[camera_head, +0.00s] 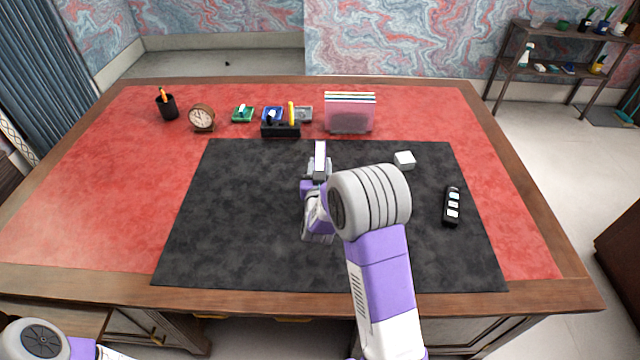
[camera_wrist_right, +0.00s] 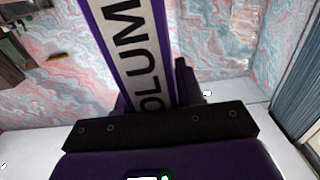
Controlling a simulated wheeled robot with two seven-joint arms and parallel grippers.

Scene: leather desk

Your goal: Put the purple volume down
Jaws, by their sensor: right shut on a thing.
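The purple volume (camera_wrist_right: 135,45) fills the upper middle of the right wrist view, its white spine strip lettered "VOLUM". It stands between the dark jaws of my right gripper (camera_wrist_right: 165,115), which is shut on it. In the head view the volume (camera_head: 320,150) shows as a narrow pale upright strip in front of my right gripper (camera_head: 318,172), over the back middle of the black mat (camera_head: 230,220). I cannot tell whether its lower edge touches the mat. My left gripper is out of view; only part of the left arm shows at the lower left.
Behind the mat stand a file holder (camera_head: 349,114), a black organiser (camera_head: 281,128), a clock (camera_head: 201,117) and a pen cup (camera_head: 167,105). A white block (camera_head: 404,159) and a black remote-like object (camera_head: 451,207) lie to the right. The mat's left half is clear.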

